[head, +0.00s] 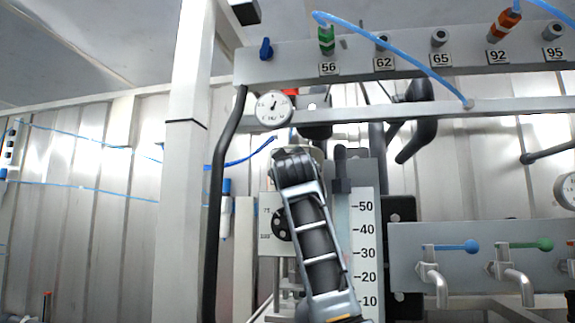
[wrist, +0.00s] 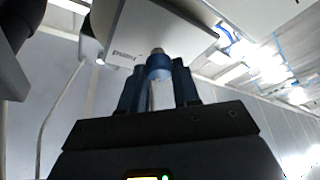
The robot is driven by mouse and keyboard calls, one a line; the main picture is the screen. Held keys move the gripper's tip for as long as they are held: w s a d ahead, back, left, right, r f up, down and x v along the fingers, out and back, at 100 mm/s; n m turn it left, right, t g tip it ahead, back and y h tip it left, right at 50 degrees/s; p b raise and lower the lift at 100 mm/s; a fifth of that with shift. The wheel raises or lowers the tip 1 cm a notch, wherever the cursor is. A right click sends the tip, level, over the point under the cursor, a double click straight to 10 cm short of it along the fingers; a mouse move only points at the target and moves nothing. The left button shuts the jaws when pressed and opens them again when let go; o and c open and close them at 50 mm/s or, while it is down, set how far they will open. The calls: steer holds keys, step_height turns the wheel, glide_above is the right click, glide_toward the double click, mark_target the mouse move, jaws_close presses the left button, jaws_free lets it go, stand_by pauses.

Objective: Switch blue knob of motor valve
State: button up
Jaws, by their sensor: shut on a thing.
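In the wrist view, a blue round knob (wrist: 159,66) with a grey tip sits between the two dark blue fingers of my gripper (wrist: 158,84). The fingers touch it from both sides and are shut on it. The knob is at the lower face of a light grey housing (wrist: 150,28) with small dark lettering, which looks like the motor valve. In the head view my arm covers the middle, and its gripper end and the held knob are hidden behind it.
Another blue knob (head: 265,48) sits on the upper panel, above a round gauge (head: 273,107). A scale (head: 364,250) stands right of my arm. Blue (head: 457,246) and green (head: 530,244) levered taps are at the lower right. A black pipe (head: 219,190) runs down on the left.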

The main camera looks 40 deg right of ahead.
steer(key=shift+n+y, duration=0.4)
steer(key=shift+n, duration=0.6)
steer(key=o, duration=1.1)
steer(key=shift+c, duration=0.2)
steer(key=shift+s+a+f, duration=0.1)
